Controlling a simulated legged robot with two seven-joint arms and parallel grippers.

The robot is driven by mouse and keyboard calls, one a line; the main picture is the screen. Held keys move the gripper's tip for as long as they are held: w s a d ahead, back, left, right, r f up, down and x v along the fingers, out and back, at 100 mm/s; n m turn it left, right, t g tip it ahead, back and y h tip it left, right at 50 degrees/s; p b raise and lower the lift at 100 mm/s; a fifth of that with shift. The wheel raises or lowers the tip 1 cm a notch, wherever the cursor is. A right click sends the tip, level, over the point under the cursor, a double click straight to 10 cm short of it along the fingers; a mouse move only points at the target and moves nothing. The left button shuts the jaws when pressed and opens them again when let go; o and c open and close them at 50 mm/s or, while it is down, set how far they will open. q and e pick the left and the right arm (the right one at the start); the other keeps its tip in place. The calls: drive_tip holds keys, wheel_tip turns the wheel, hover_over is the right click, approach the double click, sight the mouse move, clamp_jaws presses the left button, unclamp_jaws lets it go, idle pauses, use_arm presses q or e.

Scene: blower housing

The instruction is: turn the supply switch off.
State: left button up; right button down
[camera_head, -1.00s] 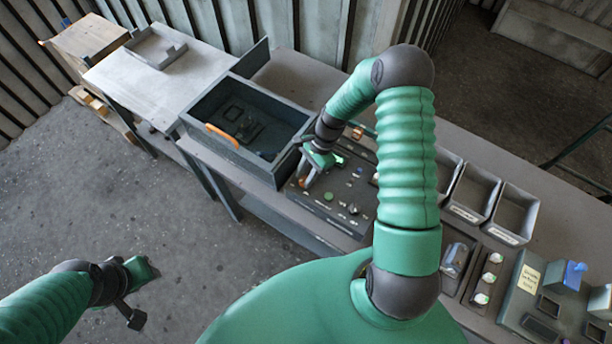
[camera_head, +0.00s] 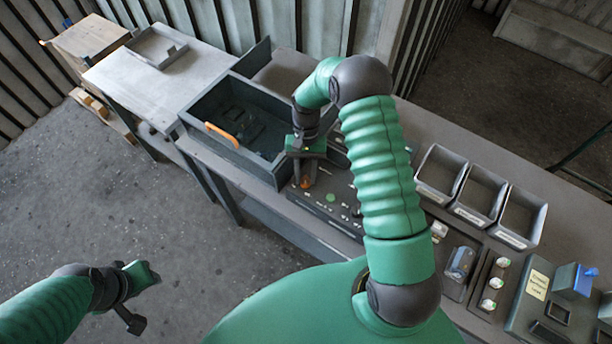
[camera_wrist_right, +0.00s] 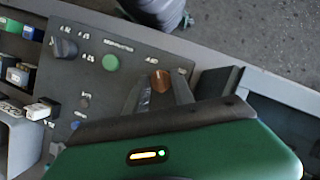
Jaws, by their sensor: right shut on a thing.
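A dark control panel (camera_head: 338,208) lies on the bench, with a green button (camera_head: 330,198) and several small knobs. A small copper-orange knob (camera_head: 306,183) sits at its left end. It also shows in the right wrist view (camera_wrist_right: 160,80), between the fingertips. My right gripper (camera_head: 307,178) reaches down over this knob and is shut on it. I cannot read from the labels whether this knob is the supply switch. A dark rotary knob (camera_wrist_right: 65,48) and the green button (camera_wrist_right: 110,62) stand beside it. My left gripper (camera_head: 140,292) is over the floor, apart from the bench; its jaw state is unclear.
An open dark drawer box (camera_head: 240,120) with an orange handle (camera_head: 222,134) stands just left of the panel. Several grey bins (camera_head: 480,192) sit to the right. A panel with a blue lever (camera_head: 577,277) lies at the far right.

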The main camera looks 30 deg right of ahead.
drive_tip(key=shift+a+f+n+h, duration=0.15)
drive_tip(key=shift+n+h, duration=0.35)
drive_tip(key=shift+n, duration=0.8)
drive_tip(key=c, duration=1.3)
unclamp_jaws()
drive_tip(key=shift+o, duration=1)
drive_tip(key=shift+w, duration=0.15)
drive_tip(key=b+v, duration=0.4)
drive_tip(key=v, duration=1.3)
drive_tip(key=shift+w+f, duration=0.2)
drive_tip(key=shift+w, duration=0.15)
